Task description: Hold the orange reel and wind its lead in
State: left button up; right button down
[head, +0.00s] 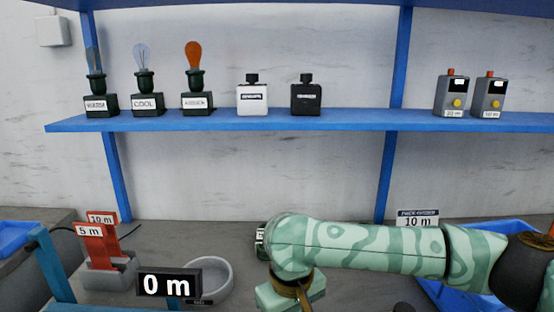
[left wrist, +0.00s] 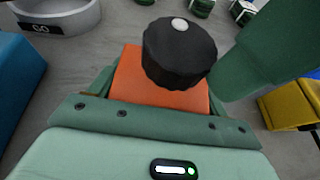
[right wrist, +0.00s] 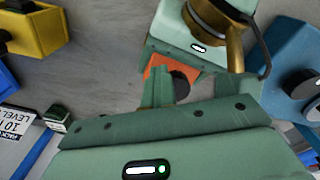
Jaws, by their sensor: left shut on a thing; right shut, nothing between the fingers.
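The orange reel (left wrist: 150,90) with its black ridged knob (left wrist: 180,52) sits between the fingers of my left gripper (left wrist: 160,88), which is shut on it. In the right wrist view the reel (right wrist: 158,67) and knob (right wrist: 181,84) show just beyond my right gripper (right wrist: 164,92), partly hidden by its fingers. The right gripper is shut and empty, close beside the knob; I cannot tell if they touch. I cannot make out the lead. In the head view the reel is not visible. A display (head: 168,283) reads "0 m".
A grey round dish (head: 211,278) and a stand with red "5 m" and "10 m" cards (head: 98,245) are at the left. A yellow block (right wrist: 38,30) and a blue block (right wrist: 292,45) flank the reel. Lamps (head: 193,75), bottles and boxes stand on the blue shelf (head: 340,122).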

jog(key=shift+a, duration=0.2)
jog(key=shift+s+a, duration=0.3)
jog(key=shift+a, duration=0.05)
jog(key=shift+s+a, duration=0.15)
jog(key=shift+a, duration=0.15)
jog(key=shift+a, duration=0.35)
jog(key=shift+s, duration=0.2)
jog(key=r, duration=0.3)
jog(key=s+r, duration=0.1)
jog(key=r, duration=0.1)
jog(key=shift+d+r, duration=0.15)
jog(key=shift+r, duration=0.25)
